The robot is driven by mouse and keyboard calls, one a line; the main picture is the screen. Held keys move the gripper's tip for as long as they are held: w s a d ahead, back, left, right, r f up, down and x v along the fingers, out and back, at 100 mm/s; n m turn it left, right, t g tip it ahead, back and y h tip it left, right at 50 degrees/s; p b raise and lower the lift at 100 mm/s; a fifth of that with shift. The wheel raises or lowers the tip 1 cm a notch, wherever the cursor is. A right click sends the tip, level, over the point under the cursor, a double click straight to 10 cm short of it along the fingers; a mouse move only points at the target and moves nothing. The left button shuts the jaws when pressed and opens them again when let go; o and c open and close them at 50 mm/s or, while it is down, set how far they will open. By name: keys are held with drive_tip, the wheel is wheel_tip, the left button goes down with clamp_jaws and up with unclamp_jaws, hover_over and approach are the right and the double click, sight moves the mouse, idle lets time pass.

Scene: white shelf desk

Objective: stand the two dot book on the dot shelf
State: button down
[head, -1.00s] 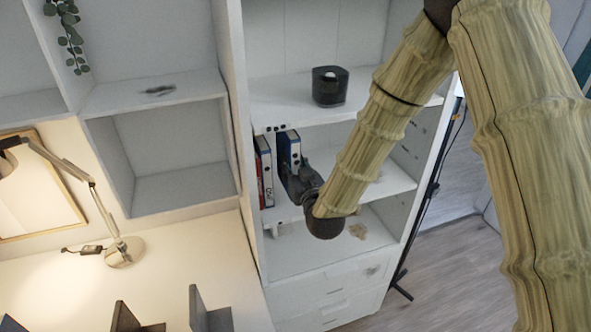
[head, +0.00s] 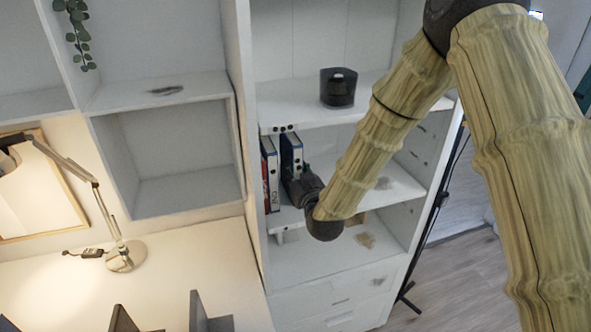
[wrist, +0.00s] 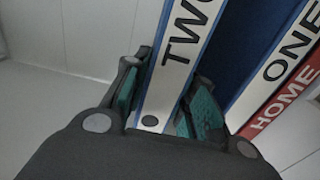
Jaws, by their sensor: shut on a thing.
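The two dot book (head: 291,152) is a blue book with a white spine, upright in the middle bay of the tall white shelf unit. In the wrist view its spine (wrist: 177,62) reads "TWO", with a dark dot near the bottom. My gripper (head: 296,182) is shut on the lower part of this book; its green pads lie on both sides in the wrist view (wrist: 160,100). The dot shelf (head: 284,205) appears to be the board under the books. Whether the book's bottom touches it is hidden by my gripper.
A white-spined book marked "ONE" (wrist: 285,62) and a red book marked "HOME" (wrist: 285,105) stand to its left in the head view, close by.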

drive_tip(key=shift+f, duration=0.2)
drive_tip(key=c, duration=1.1)
unclamp_jaws()
drive_tip(key=shift+f, duration=0.1)
drive_tip(key=v, duration=1.2)
